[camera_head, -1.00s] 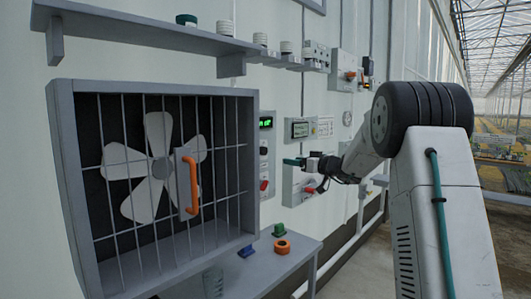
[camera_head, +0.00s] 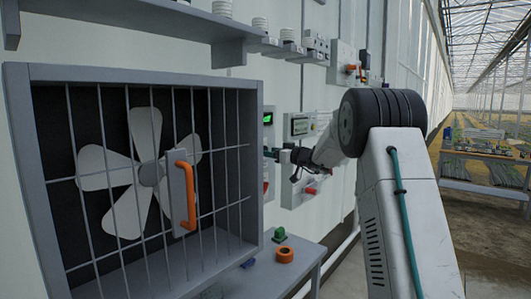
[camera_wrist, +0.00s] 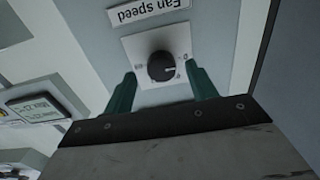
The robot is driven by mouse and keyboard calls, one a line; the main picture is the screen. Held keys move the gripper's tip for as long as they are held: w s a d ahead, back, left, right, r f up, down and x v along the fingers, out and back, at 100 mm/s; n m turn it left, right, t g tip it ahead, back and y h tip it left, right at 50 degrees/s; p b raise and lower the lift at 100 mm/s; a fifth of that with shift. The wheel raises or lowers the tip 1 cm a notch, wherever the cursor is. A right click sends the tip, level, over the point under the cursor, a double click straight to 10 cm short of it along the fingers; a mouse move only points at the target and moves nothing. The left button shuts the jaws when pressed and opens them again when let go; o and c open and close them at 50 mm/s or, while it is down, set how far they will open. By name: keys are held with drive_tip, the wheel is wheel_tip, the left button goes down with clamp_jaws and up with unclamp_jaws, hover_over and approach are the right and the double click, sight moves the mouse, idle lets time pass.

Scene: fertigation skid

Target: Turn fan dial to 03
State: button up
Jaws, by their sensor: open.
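The fan dial (camera_wrist: 162,66) is a round black knob on a white square plate under a "Fan speed" label, which appears upside down in the wrist view. Small marks show around the knob, but they are too small to read. My gripper (camera_wrist: 160,85) is open, with one green finger on each side of the knob's lower part. I cannot tell whether the fingers touch it. In the head view my gripper (camera_head: 270,153) is at the wall panel just right of the fan cage, and the dial is hidden there.
The caged fan (camera_head: 150,172) with an orange handle (camera_head: 186,195) stands close on the left. A green-lit display (camera_head: 268,118) and a grey display box (camera_head: 299,125) are near my gripper. A shelf (camera_head: 150,27) runs above.

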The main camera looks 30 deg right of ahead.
drive_tip(key=x, duration=0.2)
drive_tip(key=shift+w+a, duration=0.15)
drive_tip(key=shift+w, duration=0.1)
drive_tip(key=c, duration=1)
